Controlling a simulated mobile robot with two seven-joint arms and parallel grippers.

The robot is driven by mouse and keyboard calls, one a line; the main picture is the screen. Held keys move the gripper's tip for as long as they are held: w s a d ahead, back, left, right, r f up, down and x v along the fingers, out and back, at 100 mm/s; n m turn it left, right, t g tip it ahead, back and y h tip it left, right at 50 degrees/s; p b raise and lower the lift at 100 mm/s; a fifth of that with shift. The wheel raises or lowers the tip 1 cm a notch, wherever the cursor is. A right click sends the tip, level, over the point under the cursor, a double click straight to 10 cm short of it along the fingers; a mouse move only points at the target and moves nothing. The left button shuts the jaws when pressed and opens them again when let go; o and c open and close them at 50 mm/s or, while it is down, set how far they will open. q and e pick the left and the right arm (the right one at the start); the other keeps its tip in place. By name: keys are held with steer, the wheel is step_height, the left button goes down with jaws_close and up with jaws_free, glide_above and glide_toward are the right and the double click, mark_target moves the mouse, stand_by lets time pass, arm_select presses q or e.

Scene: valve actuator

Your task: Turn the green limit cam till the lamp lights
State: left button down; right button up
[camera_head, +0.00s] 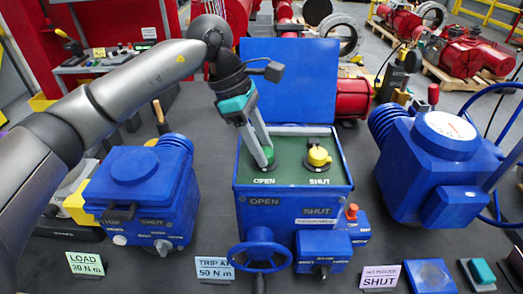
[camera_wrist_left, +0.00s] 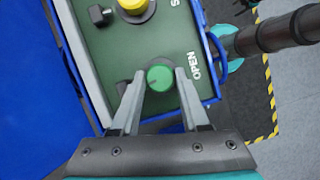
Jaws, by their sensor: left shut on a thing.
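The green limit cam (camera_wrist_left: 160,77) is a round knob beside the word OPEN on the green panel (camera_head: 290,172) inside the open blue actuator box (camera_head: 290,205). My left gripper (camera_wrist_left: 158,82) reaches down from above and is shut on the green cam, one finger on each side of it. In the head view the gripper (camera_head: 265,160) covers most of the cam. The yellow cam (camera_head: 319,157) stands to the right, beside the word SHUT. I cannot make out a lit lamp; an orange-red cap (camera_head: 351,212) shows at the box's right. My right gripper is not in view.
The raised blue lid (camera_head: 288,80) stands behind the panel. A blue handwheel (camera_head: 259,256) is at the box's front. Other blue actuators stand at the left (camera_head: 140,190) and right (camera_head: 435,165). Label cards (camera_head: 215,268) lie along the front of the dark bench.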

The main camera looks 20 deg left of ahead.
arm_select(q)
steer(key=shift+m+g, duration=0.3)
steer(key=shift+m, duration=0.4)
steer(key=shift+m+b, duration=0.3)
steer(key=shift+c, duration=2)
jaws_free()
steer(key=v, duration=1.5)
steer(key=shift+r, duration=0.15)
steer(key=shift+w, duration=0.1)
